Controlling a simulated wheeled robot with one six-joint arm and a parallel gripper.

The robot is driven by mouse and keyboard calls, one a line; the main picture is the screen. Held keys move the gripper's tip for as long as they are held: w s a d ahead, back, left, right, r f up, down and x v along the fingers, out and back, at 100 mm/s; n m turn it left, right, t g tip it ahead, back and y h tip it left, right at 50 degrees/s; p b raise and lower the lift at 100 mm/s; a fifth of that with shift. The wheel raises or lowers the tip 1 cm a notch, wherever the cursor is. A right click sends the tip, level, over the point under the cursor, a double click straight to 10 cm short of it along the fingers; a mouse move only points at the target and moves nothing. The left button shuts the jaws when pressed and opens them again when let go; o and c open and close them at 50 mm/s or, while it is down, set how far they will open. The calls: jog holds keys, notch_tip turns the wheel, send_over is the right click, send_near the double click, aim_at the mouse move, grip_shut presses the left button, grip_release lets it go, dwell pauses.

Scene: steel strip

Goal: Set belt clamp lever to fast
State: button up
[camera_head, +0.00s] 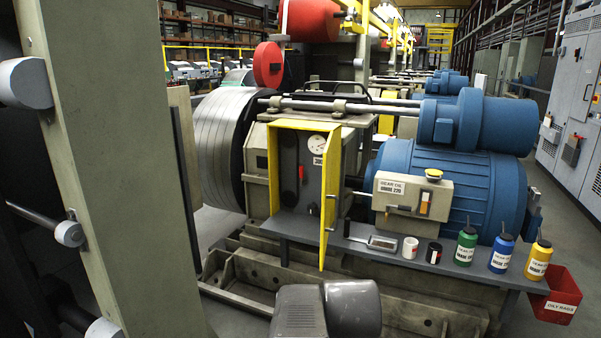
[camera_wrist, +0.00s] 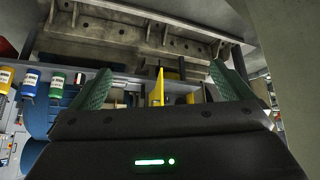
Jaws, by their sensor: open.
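A small red lever (camera_head: 301,173) stands roughly upright on the dark panel inside a yellow-framed cabinet (camera_head: 297,125) in the head view. No lettering for its settings is readable, so I cannot confirm it is the belt clamp lever. The cabinet's yellow-edged door (camera_head: 331,197) stands open toward me. In the wrist view my gripper (camera_wrist: 160,70) is open and empty, its two green fingers wide apart. The yellow door edge (camera_wrist: 158,88) shows between and beyond the fingers. The lever cannot be made out in the wrist view, and my fingers do not show in the head view.
A grey shelf (camera_head: 395,253) below the cabinet holds mugs and green, blue and yellow bottles. A gear oil box (camera_head: 412,196) and blue motors (camera_head: 480,190) stand right. A steel coil (camera_head: 222,150) and a thick grey post (camera_head: 105,150) stand left. A red bin (camera_head: 556,297) hangs at right.

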jog(key=c, duration=0.6)
jog(key=shift+w+d+f+g, duration=0.1)
jog(key=shift+w+f+g, duration=0.1)
jog(key=shift+w+g, duration=0.15)
jog(key=c, duration=0.4)
jog(key=w+g+h, duration=0.1)
jog(key=w, duration=0.1)
jog(key=w+d+f+n+g+h+b, duration=0.1)
jog(key=w, duration=0.1)
jog(key=w+d+f+g+h, duration=0.1)
jog(key=w, duration=0.1)
jog(key=shift+w+d+n+g+h, duration=0.1)
jog(key=shift+w+n+g+h, duration=0.2)
jog(key=shift+w+g+h, duration=0.1)
grip_shut()
jog(key=w+n+h+b, duration=0.1)
jog(key=w+h, duration=0.5)
jog(key=w, duration=0.4)
jog(key=w+a+f+t+h+b, duration=0.1)
jog(key=w+a+t+h, duration=0.1)
jog(key=w, duration=0.5)
jog(key=w+a+f+n+t+h, duration=0.1)
jog(key=w+a+t+h, duration=0.1)
jog(key=w+a+h, duration=0.2)
jog(key=w+a, duration=0.3)
jog(key=shift+w+a+f+h+b, duration=0.2)
jog(key=shift+w+a+h+b, duration=0.05)
jog(key=shift+a+h+b, duration=0.1)
jog(key=shift+t, duration=0.25)
